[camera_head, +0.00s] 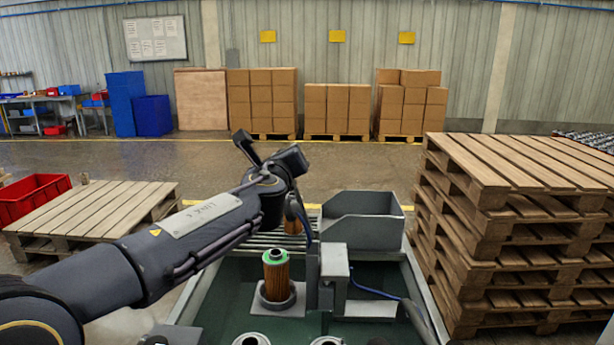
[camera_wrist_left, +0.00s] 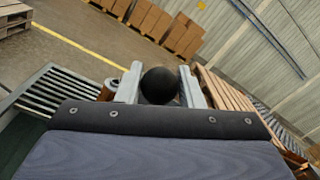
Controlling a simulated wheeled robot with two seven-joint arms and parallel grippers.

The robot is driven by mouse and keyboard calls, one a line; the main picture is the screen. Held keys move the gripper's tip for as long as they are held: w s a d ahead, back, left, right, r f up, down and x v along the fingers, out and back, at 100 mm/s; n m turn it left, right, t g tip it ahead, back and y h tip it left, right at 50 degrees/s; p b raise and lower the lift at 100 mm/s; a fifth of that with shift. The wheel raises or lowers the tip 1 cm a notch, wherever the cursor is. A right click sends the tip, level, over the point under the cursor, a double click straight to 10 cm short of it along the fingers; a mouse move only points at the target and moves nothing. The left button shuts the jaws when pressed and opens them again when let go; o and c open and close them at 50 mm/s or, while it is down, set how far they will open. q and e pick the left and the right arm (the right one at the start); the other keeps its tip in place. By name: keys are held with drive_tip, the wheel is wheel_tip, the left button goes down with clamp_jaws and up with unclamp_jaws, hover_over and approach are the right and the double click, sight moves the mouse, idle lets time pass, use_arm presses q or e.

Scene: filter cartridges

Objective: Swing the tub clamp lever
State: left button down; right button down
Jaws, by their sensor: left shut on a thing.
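My left gripper (camera_wrist_left: 160,84) is shut on a black ball knob (camera_wrist_left: 159,86), with one pale finger on each side of it in the left wrist view. The knob looks like the lever's end; the lever's shaft is hidden behind it. In the head view my left arm reaches in from the left, and its wrist hides the fingers and knob. A grey open-topped tub (camera_head: 362,228) stands just right of my wrist. A brown pleated cartridge with a green top ring (camera_head: 276,272) stands upright in a round holder (camera_head: 278,302) nearer me. My right gripper is not in view.
A grey bracket (camera_head: 334,262) stands right of the cartridge. A roller conveyor (camera_wrist_left: 62,92) lies left of the gripper in the wrist view. Another brown cartridge (camera_head: 293,222) is partly hidden by my wrist. Stacked pallets (camera_head: 500,230) stand close on the right.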

use_arm(q)
drive_tip(key=a+f+n+b, duration=1.3)
drive_tip(key=f+b, duration=0.5)
drive_tip(key=b, duration=0.5)
drive_tip(key=shift+a+n+y+b, duration=0.3)
drive_tip(key=shift+a+b, duration=0.05)
drive_tip(key=shift+a, duration=0.75)
drive_tip(key=c, duration=1)
unclamp_jaws()
drive_tip(key=shift+s, duration=0.1)
